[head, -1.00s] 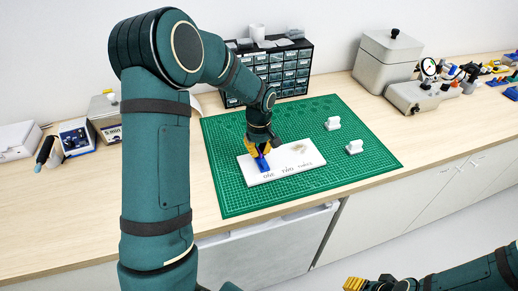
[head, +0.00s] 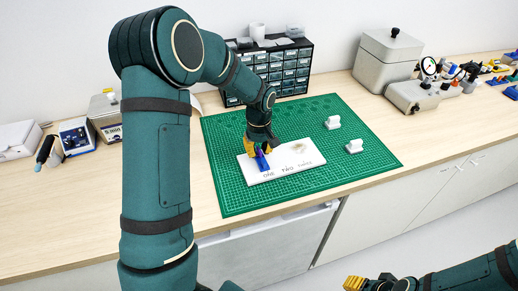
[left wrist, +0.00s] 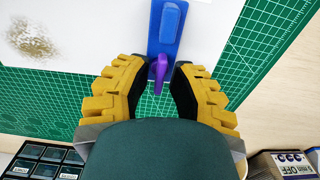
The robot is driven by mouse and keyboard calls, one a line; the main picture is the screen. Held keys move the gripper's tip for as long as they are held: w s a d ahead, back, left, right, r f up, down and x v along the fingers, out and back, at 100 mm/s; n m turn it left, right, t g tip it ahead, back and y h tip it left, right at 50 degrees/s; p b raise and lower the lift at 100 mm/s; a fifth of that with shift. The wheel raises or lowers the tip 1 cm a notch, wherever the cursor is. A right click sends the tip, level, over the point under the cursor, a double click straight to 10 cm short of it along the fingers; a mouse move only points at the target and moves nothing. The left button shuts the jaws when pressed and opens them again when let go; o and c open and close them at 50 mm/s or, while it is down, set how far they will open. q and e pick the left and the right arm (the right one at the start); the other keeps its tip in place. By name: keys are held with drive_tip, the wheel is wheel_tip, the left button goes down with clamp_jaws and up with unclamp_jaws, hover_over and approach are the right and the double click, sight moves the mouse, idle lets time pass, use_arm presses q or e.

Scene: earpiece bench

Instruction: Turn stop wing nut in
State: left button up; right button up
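A purple wing nut (left wrist: 159,68) shows at the near end of a blue fixture (left wrist: 168,27) in the left wrist view. The blue fixture also shows in the head view (head: 262,162), on the white board (head: 300,158) by the word ONE. My left gripper (left wrist: 163,67) points down there, its black pads on either side of the wing nut. The fingers are parted, with a narrow gap beside the nut; firm contact does not show. My right gripper (head: 356,283) is low at the bottom edge of the head view, away from the bench, its fingertips partly cut off.
The white board lies on a green cutting mat (head: 225,190). Two small white pieces (head: 333,122) (head: 354,146) stand on the mat to the right. A drawer cabinet (head: 290,70) stands behind, a grey box (head: 385,60) at the back right. The mat's right part is mostly clear.

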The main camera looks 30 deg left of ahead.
sight(259, 150)
use_arm(q)
wheel_tip(259, 150, up, 12)
idle(0.6)
idle(0.4)
